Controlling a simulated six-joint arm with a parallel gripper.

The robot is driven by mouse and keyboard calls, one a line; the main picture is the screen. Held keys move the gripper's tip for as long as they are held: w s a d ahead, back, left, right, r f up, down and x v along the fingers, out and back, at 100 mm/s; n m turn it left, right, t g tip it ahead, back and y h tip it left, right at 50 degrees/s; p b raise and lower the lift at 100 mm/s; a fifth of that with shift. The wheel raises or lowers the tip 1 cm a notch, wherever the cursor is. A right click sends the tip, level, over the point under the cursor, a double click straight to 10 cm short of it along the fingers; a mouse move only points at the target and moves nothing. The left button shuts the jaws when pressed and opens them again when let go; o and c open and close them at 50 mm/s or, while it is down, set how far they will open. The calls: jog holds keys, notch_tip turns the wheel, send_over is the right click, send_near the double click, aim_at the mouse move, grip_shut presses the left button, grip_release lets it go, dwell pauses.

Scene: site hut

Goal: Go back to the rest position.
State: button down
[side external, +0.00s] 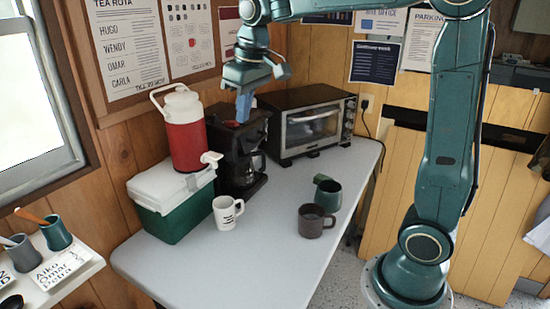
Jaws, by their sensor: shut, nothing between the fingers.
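My gripper (243,108) points down in front of the black coffee maker (252,170), with its blue fingertips near the top of the machine. It is shut and holds nothing. I cannot tell whether the fingertips touch the coffee maker. A small red spot shows just left of the fingers on the machine's top.
The table's front is clear.

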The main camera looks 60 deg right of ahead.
jog(key=s+a+f+t, duration=0.1)
jog(key=s+a+f, duration=0.1)
jog(key=s, duration=0.9)
jog(key=s+a+f+t, duration=0.2)
jog(key=s, duration=0.9)
jog(key=shift+a+f, duration=0.25)
jog(key=shift+f, duration=0.15)
jog(key=c, duration=1.6)
grip_release()
jog(key=shift+w, duration=0.1)
jog(key=o, duration=0.7)
jog(key=shift+w+d+r, duration=0.1)
jog(key=shift+w, duration=0.35)
jog(key=o, duration=0.9)
jog(key=w, duration=0.2)
jog(key=w+d+n, duration=0.1)
jog(key=shift+w+r+y, duration=0.1)
jog(key=shift+w+y, duration=0.2)
jog(key=w+d+f+n+y, duration=0.1)
jog(key=w+d+f+n, duration=0.15)
jog(key=w+d, duration=0.5)
jog(key=w+d+f+n+y, duration=0.1)
jog(key=w+d+f, duration=0.2)
jog(key=d, duration=0.3)
jog(key=w+d+f+n+y, duration=0.1)
jog(key=w+d+f, duration=0.2)
jog(key=d, duration=0.4)
jog(key=shift+w+t, duration=0.4)
jog(key=shift+w, duration=0.2)
